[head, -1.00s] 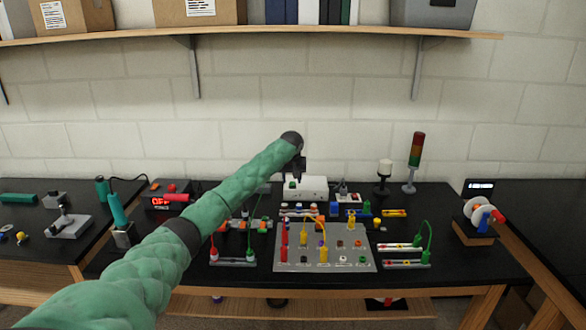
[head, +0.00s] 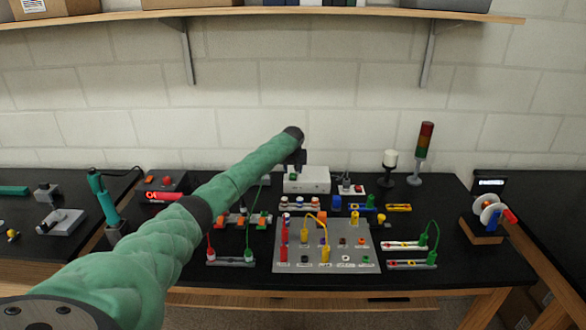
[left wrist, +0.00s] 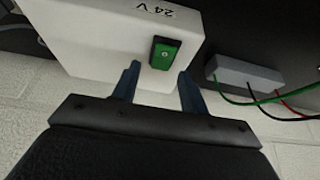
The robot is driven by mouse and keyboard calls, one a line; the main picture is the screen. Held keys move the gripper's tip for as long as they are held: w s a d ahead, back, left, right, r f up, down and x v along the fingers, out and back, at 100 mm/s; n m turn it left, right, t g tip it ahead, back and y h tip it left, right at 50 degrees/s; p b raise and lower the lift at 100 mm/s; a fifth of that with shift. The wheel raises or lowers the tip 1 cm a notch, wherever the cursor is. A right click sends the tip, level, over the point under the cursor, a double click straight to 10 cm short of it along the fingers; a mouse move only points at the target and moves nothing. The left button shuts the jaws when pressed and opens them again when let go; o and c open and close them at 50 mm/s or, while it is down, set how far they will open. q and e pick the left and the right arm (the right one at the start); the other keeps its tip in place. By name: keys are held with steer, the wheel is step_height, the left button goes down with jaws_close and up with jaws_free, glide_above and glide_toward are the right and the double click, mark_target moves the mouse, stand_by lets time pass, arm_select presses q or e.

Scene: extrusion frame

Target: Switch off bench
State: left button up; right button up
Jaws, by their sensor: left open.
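A white box (head: 306,180) marked "24V" stands at the back of the bench (head: 410,276), near the wall. In the left wrist view the white box (left wrist: 100,40) carries a green rocker switch (left wrist: 165,53) in a black surround. My left gripper (left wrist: 159,69) is open, with its two blue fingers on either side of the lower part of the switch in that picture. I cannot tell whether they touch it. My right gripper is not in view.
A grey panel (head: 300,257) with several sockets and leads lies in front of the box. A signal tower (head: 424,145) and a spool (head: 488,214) stand to the right. A grey terminal block (left wrist: 245,74) with green, black and red wires is beside the box. A shelf runs above.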

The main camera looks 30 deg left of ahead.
arm_select(q)
steer(key=shift+w+f, duration=0.1)
steer(key=shift+f, duration=0.3)
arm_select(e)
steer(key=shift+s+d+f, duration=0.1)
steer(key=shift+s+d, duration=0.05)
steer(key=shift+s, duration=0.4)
arm_select(q)
steer(key=shift+a, duration=0.1)
